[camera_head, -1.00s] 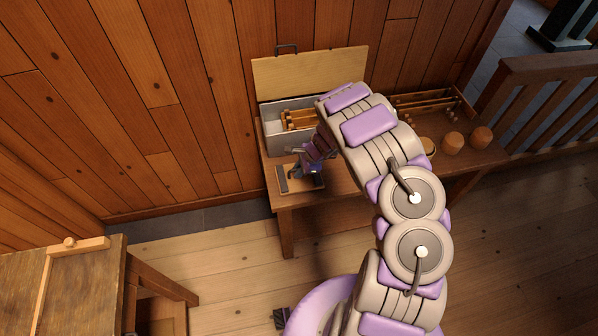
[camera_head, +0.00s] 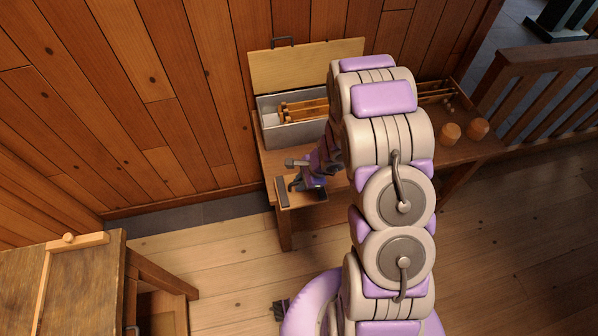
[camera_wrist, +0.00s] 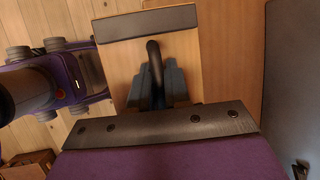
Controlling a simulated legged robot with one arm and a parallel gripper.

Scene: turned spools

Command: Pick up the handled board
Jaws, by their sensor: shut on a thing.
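The handled board (camera_head: 301,199) is a small pale wooden plate with dark end strips and a dark raised handle. It shows at the front left corner of the bench in the head view. My gripper (camera_head: 306,182) is above it and shut on its handle. In the wrist view the board (camera_wrist: 121,66) lies below my gripper (camera_wrist: 156,92), with a dark strip across its far end. The grey-blue fingers are around the dark curved handle. My arm hides part of the board's right side, and I cannot tell how far it is from the bench top.
A grey box (camera_head: 290,136) with its pale lid (camera_head: 300,68) open stands behind the board and holds wooden rods. A wooden table (camera_head: 85,285) is at lower left, with clear floor between.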

